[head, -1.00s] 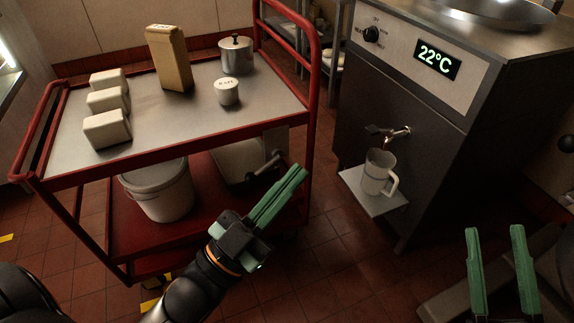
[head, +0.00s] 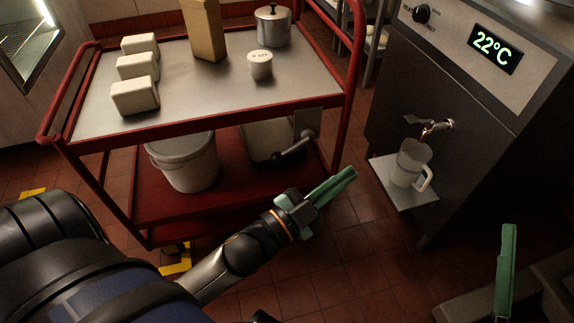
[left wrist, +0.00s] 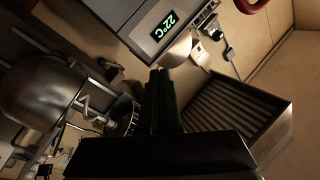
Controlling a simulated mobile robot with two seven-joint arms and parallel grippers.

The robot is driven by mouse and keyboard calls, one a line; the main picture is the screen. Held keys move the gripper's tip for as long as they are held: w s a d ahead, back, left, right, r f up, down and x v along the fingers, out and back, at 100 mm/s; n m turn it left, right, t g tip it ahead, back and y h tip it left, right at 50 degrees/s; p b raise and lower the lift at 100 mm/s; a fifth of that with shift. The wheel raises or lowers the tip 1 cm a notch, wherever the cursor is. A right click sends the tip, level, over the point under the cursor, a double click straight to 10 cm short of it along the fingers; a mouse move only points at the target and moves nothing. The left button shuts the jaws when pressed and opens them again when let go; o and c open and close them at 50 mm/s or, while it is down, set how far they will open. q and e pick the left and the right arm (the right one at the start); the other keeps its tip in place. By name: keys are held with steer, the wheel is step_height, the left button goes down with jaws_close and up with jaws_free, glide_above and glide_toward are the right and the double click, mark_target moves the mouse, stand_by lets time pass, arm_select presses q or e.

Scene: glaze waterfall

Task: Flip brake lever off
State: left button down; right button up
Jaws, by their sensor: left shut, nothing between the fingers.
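The brake lever (head: 292,148) is a dark metal handle on a grey plate (head: 308,121) at the front right corner of the red cart. It slopes down to the left from its pivot, below the cart's top. My left gripper (head: 345,178) is shut and empty. It appears below and right of the lever, apart from it. Its dark shut fingers also show in the left wrist view (left wrist: 160,85), where the lever is not seen. Of my right gripper, one green finger (head: 506,265) shows at the lower right; the other cannot be made out.
The red cart (head: 225,107) carries white blocks (head: 134,95), a tan carton (head: 204,30), a pot (head: 273,27) and a small white container (head: 260,66). A bucket (head: 184,162) stands on its lower shelf. The steel machine (head: 440,90) with a jug (head: 411,165) is at right.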

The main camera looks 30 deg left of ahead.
mark_target(293, 148)
arm_select(q)
steer(key=w+a+f+m+g+y, duration=0.1)
steer(key=w+a+f+y, duration=0.15)
steer(key=f, duration=0.45)
steer(key=w+a+f+m+g+y, duration=0.1)
steer(key=w+a+f+g+y, duration=0.15)
steer(key=f, duration=0.45)
arm_select(e)
steer(key=shift+o, duration=0.8)
steer(key=shift+s+a+r+n+y+b, duration=0.15)
steer(key=shift+s+r+n+y+b, duration=0.2)
steer(key=shift+s+r+n+y, duration=0.35)
arm_select(q)
steer(key=w+a+f+m+y, duration=0.2)
steer(key=a+f+m+y, duration=0.1)
steer(key=a+f+y, duration=0.5)
steer(key=shift+a+f+m+g+y+b, duration=0.3)
steer(key=shift+a+f+g+b, duration=0.05)
steer(key=shift+a+b, duration=0.1)
arm_select(e)
steer(key=s+r+n+y, duration=0.2)
steer(key=y, duration=0.1)
steer(key=shift+a, duration=0.2)
arm_select(q)
steer(key=w+a+b, duration=0.1)
steer(key=w+a, duration=0.5)
steer(key=a, duration=0.1)
steer(key=shift+w, duration=0.15)
arm_select(e)
steer(key=shift+f, duration=0.6)
